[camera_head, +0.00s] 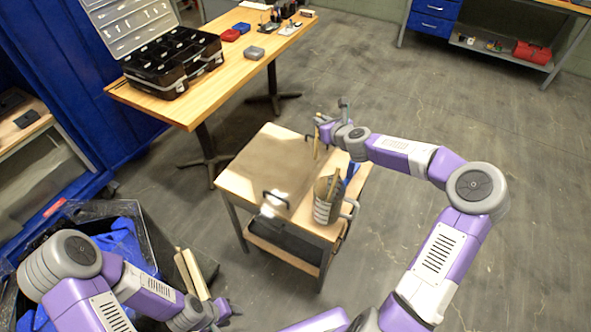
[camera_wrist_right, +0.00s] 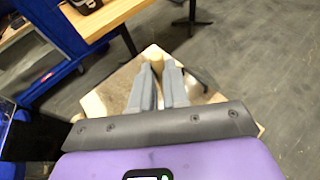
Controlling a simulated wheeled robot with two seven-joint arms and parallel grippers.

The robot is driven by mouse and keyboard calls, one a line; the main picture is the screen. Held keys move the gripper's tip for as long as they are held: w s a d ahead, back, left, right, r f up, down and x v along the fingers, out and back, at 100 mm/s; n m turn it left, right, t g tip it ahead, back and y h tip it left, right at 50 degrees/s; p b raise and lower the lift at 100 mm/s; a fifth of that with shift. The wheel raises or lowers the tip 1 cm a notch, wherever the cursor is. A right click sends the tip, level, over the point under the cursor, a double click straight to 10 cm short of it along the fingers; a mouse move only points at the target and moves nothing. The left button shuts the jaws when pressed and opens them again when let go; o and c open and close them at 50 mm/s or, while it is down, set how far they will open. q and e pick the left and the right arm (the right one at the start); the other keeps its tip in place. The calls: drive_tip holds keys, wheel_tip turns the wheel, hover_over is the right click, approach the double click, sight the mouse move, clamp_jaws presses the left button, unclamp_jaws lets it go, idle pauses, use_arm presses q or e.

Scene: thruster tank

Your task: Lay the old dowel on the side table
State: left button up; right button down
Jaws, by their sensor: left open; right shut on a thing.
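The side table (camera_head: 232,187) is a small wooden-topped table with grey legs in the middle of the head view; its top also shows in the right wrist view (camera_wrist_right: 95,105). My right gripper (camera_head: 318,124) is over the far right part of this table. It is shut on the old dowel (camera_head: 316,147), a short pale wooden rod that points roughly upright. In the right wrist view the dowel (camera_wrist_right: 156,62) shows between the fingertips. I cannot tell whether its lower end touches the table. My left gripper (camera_head: 222,309) is open at the bottom, away from the table.
A cup of tools (camera_head: 325,212) stands at the table's front right. A workbench (camera_head: 225,72) with an open case (camera_head: 165,65) stands behind. A black bin (camera_head: 150,235) is at lower left.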

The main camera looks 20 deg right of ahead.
drive_tip(key=d, duration=0.6)
wheel_tip(320, 180, down, 10)
drive_tip(key=b, duration=0.2)
drive_tip(key=shift+w+r, duration=0.2)
drive_tip(key=shift+w, duration=0.1)
drive_tip(key=shift+f, duration=0.15)
drive_tip(key=c, duration=1.6)
unclamp_jaws()
drive_tip(key=shift+f, duration=0.1)
drive_tip(key=o, duration=0.5)
drive_tip(key=shift+r, duration=0.2)
